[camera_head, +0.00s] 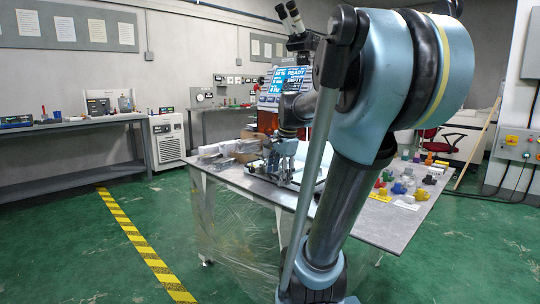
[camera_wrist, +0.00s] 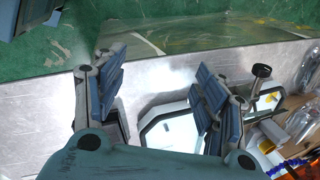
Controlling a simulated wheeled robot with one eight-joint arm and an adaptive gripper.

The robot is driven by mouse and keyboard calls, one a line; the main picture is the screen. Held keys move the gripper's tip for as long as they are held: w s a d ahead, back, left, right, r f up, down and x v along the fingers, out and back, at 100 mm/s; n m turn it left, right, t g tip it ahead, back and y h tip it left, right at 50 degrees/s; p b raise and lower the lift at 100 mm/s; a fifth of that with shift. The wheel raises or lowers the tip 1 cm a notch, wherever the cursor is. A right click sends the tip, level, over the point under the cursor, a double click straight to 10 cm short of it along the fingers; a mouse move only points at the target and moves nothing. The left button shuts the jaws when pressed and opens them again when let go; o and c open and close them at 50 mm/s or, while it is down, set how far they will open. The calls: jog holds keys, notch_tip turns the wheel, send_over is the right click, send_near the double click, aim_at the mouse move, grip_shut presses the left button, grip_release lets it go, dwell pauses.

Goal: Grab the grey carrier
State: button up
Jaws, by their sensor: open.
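My gripper (camera_wrist: 160,80) is open in the wrist view, with its two blue-padded fingers spread wide apart and nothing held between them. A light grey-framed, many-sided piece with a pale inside (camera_wrist: 168,132) lies on the metal table below and between the fingers; I cannot tell for certain that it is the grey carrier. The right finger hides part of it. In the head view my gripper (camera_head: 284,152) is low over the far part of the table, beside a pale flat piece (camera_head: 315,164). My arm hides much of that area.
The metal table (camera_head: 245,181) has boxes and clear packages (camera_head: 218,150) on its left and several coloured parts (camera_head: 398,188) on its right. A screen (camera_head: 288,82) and a microscope stand behind. A second framed piece (camera_wrist: 268,103) lies right of the fingers in the wrist view.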

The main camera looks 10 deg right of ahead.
jog(key=w+d+r+m, duration=0.1)
jog(key=w+r+m, duration=0.2)
jog(key=w+m, duration=0.2)
jog(key=w+d+r+m, duration=0.1)
jog(key=w+r+m, duration=0.3)
jog(key=w, duration=0.6)
jog(key=w+d+r+m+y, duration=0.1)
jog(key=w+r+m, duration=0.2)
jog(key=w+m, duration=0.2)
jog(key=shift+w+r+m+t, duration=0.15)
jog(key=shift+w+r+t, duration=0.05)
jog(key=shift+w, duration=0.6)
jog(key=shift+w+r+m+t, duration=0.15)
jog(key=shift+w+t, duration=0.05)
jog(key=shift+w, duration=0.55)
jog(key=shift+w+a+f, duration=0.15)
jog(key=shift+w+f, duration=0.15)
jog(key=shift+f, duration=0.15)
jog(key=shift+a+x, duration=0.1)
jog(key=shift+x, duration=1.5)
jog(key=shift+a+x, duration=0.15)
jog(key=shift+x, duration=1.45)
jog(key=shift+s, duration=0.1)
jog(key=c, duration=0.9)
